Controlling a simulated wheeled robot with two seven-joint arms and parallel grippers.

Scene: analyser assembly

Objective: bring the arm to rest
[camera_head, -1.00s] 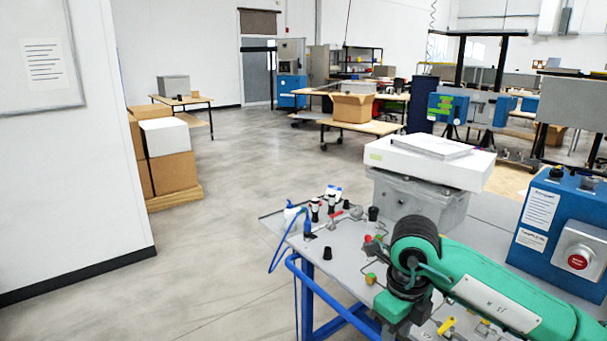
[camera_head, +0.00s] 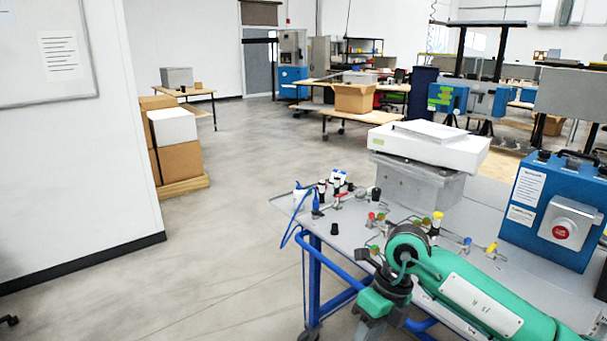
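My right arm (camera_head: 480,300), green with a pale panel, comes in from the lower right over the near side of the grey table (camera_head: 345,228). Its wrist is bent downward. My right gripper (camera_head: 372,330) hangs at the bottom of the picture, near the table's front edge. Its fingertips are cut off or too unclear to tell whether they are open. No held object shows. My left arm and gripper are not in view.
Small coloured fittings (camera_head: 334,182) and a blue cable stand along the table's left side. A grey bin (camera_head: 415,185) carries a white box (camera_head: 425,145). A blue box with a red button (camera_head: 535,205) stands right. The floor (camera_head: 220,250) to the left is clear.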

